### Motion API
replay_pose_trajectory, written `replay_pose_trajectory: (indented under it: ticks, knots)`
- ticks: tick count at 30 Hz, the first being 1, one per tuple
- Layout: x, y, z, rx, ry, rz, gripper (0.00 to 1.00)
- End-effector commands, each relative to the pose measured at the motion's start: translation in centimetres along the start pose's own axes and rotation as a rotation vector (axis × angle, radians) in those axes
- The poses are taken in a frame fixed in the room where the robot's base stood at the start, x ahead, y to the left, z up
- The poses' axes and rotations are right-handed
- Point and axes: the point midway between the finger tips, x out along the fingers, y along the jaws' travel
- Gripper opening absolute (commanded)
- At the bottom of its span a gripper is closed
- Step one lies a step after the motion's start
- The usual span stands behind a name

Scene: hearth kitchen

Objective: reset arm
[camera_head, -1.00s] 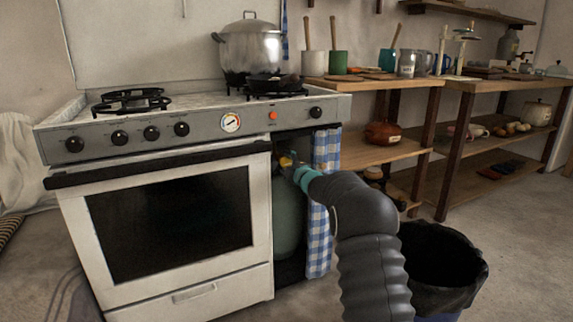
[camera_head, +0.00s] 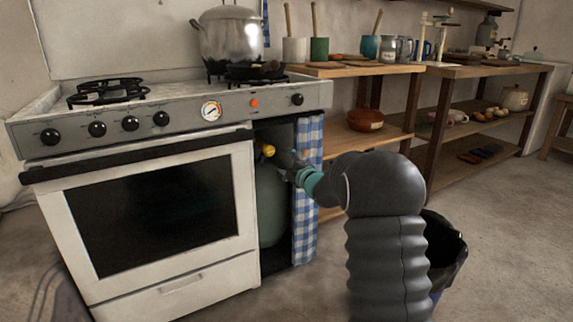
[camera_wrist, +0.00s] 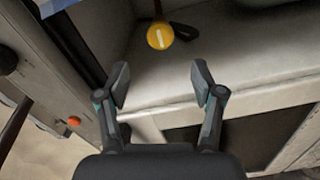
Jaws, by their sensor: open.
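My gripper (camera_head: 286,160) is at the opening beside the oven, in front of the gas cylinder (camera_head: 271,205). In the wrist view its two fingers (camera_wrist: 161,84) are spread with nothing between them. A yellow valve knob (camera_head: 267,150) sits above the cylinder. In the wrist view the knob (camera_wrist: 160,36) lies beyond the fingertips, apart from them. My arm hides part of the shelf behind it.
The white stove (camera_head: 150,190) stands left of the opening, with a pot (camera_head: 230,40) on top. A blue checked curtain (camera_head: 307,190) hangs close on the right. A black bin (camera_head: 445,250) stands beside my arm. Floor at the right is clear.

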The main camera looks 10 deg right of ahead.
Motion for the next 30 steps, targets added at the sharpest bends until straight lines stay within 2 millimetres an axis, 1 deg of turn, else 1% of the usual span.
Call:
replay_pose_trajectory:
  ticks: [4, 15, 17, 20, 23, 24, 25, 26, 27, 29, 30]
  knots:
    - [-0.7, 0.0, 0.1, 0.0, -0.001, 0.0, 0.67]
    - [-0.7, -0.1, 0.1, 0.019, -0.003, -0.002, 0.67]
    - [-0.7, -0.6, 0.7, 0.052, -0.03, -0.027, 0.67]
    - [-1.1, -2.5, 2.8, 0.145, -0.131, -0.092, 0.67]
    - [-3.0, -7.0, 5.7, 0.294, -0.3, -0.203, 0.67]
    - [-4.2, -8.6, 6.6, 0.357, -0.375, -0.245, 0.67]
    - [-5.4, -9.4, 7.1, 0.404, -0.431, -0.272, 0.67]
    - [-6.5, -10.1, 7.5, 0.449, -0.486, -0.296, 0.67]
    - [-8.2, -10.5, 7.7, 0.506, -0.557, -0.323, 0.67]
    - [-11.0, -11.1, 7.5, 0.594, -0.662, -0.362, 0.67]
    - [-12.9, -11.2, 7.1, 0.65, -0.73, -0.385, 0.67]
